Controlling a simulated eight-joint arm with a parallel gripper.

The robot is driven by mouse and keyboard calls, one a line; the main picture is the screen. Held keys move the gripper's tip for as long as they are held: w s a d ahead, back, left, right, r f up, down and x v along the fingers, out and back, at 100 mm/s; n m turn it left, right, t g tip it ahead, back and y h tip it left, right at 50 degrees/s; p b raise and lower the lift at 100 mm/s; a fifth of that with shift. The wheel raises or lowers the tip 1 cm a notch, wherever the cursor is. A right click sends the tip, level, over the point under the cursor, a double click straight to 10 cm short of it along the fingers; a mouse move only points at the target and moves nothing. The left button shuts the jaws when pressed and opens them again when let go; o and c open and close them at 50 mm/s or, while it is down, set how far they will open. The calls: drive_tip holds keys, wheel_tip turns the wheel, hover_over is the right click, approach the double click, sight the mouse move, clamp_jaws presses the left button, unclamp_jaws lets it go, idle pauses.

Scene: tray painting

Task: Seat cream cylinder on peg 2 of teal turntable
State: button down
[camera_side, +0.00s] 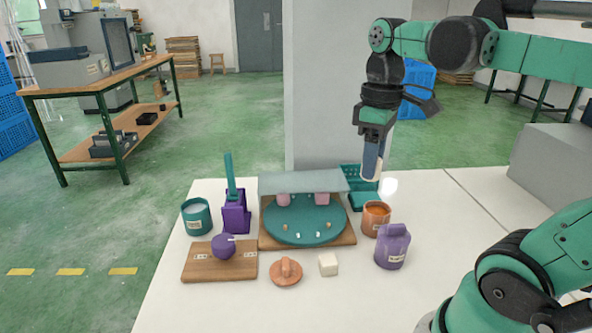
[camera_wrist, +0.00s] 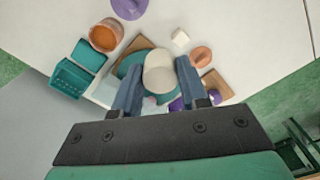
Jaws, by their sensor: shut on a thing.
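My gripper (camera_side: 372,172) is shut on the cream cylinder, which hangs between the two fingers above the table. The cylinder (camera_wrist: 159,72) shows clearly in the wrist view. In the side view it is mostly hidden by the fingers. The teal turntable (camera_side: 304,222) lies on a wooden base in the middle of the table, below and to the left of my gripper. Several small pegs stand on its front part. Two pink pieces (camera_side: 283,199) stand at its back, under a grey cover. I cannot read any peg numbers.
A teal basket (camera_side: 362,176) stands behind the turntable's right side. An orange pot (camera_side: 376,216) and a purple jar (camera_side: 393,248) stand at the right. A cream cube (camera_side: 328,264), an orange lid (camera_side: 286,271) and a wooden board (camera_side: 203,271) lie in front.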

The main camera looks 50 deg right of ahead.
hover_over(330, 223)
wheel_tip(330, 223, down, 10)
drive_tip(key=shift+a+r, duration=0.1)
drive_tip(key=shift+a, duration=0.05)
drive_tip(key=shift+f, duration=2.6)
drive_tip(key=shift+f, duration=0.6)
unclamp_jaws()
drive_tip(key=shift+r, duration=0.1)
drive_tip(key=shift+r, duration=2.9)
